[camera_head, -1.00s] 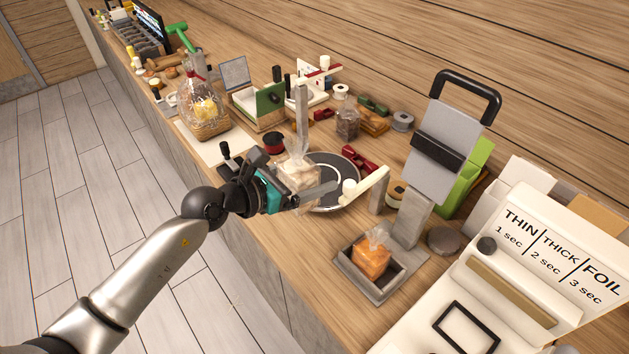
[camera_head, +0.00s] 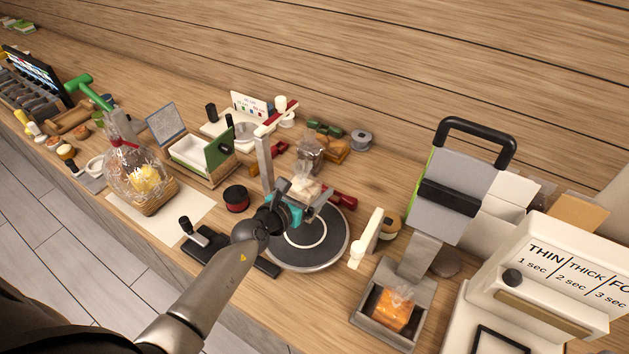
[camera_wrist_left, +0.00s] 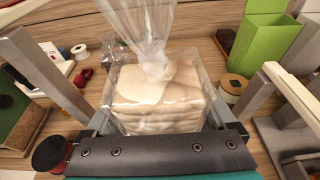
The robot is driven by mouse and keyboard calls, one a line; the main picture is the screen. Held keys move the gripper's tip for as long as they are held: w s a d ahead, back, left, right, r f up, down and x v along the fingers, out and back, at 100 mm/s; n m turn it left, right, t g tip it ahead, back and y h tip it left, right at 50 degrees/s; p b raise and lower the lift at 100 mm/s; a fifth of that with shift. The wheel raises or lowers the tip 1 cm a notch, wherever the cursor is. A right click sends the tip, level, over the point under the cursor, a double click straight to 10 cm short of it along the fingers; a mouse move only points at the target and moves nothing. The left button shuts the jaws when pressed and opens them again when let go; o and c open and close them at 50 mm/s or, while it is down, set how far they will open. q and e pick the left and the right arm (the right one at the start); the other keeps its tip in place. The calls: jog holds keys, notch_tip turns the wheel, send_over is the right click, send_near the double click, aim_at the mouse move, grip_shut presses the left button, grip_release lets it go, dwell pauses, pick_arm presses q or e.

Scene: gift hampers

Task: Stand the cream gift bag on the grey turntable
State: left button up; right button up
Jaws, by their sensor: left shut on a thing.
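The cream gift bag (camera_head: 304,187) is a clear bag with pale, stacked contents and a gathered top. My left gripper (camera_head: 296,194) is shut on it, and the bag stands upright between the fingers. It also fills the middle of the left wrist view (camera_wrist_left: 155,92). The grey turntable (camera_head: 312,249), a round disc with a dark top and a pale ring, lies below the gripper. The bag appears over its back part; I cannot tell whether it touches the disc. The arm and gripper hide part of the turntable's left side. My right gripper is not in view.
A red-and-black spool (camera_head: 236,198) and a black-handled tool (camera_head: 195,232) lie left of the turntable. A cream upright piece (camera_head: 366,238) stands close on its right. A grey tray (camera_head: 382,330) holds an orange bag. A wrapped basket (camera_head: 145,180) stands farther left.

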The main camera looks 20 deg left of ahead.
pick_arm(q)
jog(key=shift+d, duration=0.1)
dwell(0.3)
notch_tip(320, 180, down, 6)
jog(key=b, duration=0.5)
jog(key=shift+f+b, duration=0.55)
jog(key=shift+f, duration=0.45)
dwell(2.4)
jog(key=o, duration=1.2)
jog(key=shift+s, duration=0.1)
